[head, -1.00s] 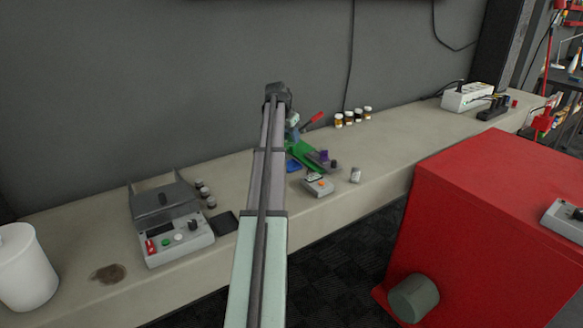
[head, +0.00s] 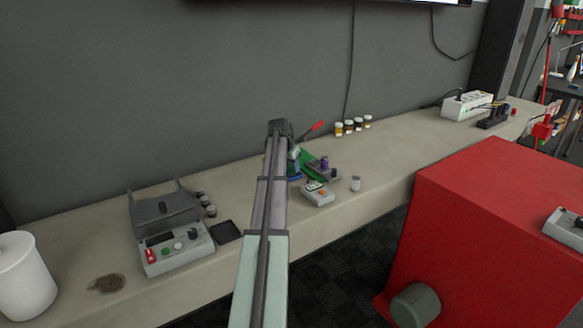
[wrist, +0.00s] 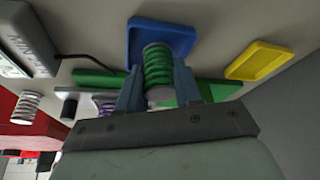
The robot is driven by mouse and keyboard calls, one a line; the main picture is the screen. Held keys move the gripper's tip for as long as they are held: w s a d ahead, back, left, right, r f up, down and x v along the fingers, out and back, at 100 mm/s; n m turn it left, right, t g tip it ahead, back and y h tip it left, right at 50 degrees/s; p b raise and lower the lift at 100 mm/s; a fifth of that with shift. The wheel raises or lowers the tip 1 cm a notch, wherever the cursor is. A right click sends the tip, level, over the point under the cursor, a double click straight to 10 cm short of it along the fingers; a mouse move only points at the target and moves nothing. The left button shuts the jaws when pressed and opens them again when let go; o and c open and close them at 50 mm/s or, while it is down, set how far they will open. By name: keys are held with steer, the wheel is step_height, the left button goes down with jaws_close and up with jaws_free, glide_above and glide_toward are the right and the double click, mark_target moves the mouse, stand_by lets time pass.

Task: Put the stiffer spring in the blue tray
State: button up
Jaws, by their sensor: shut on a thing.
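My gripper (wrist: 159,82) is shut on a green spring (wrist: 158,66), which sits between the two fingers. The blue tray (wrist: 135,42) is right behind the spring in the wrist view, and the spring's end overlaps its near part. I cannot tell whether the spring touches the tray. In the head view my arm hides the gripper and most of the tray. A purple spring (wrist: 105,106) is partly hidden behind a finger, near a green bar (wrist: 100,80).
A yellow tray (wrist: 262,61) lies right of the blue one. Small jars (head: 352,126) stand by the wall. A red cabinet (head: 490,230) fills the right.

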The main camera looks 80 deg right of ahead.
steer(key=shift+f, duration=0.35)
steer(key=o, duration=0.8)
steer(key=shift+c, duration=0.2)
steer(key=shift+r, duration=0.15)
steer(key=v, duration=1.2)
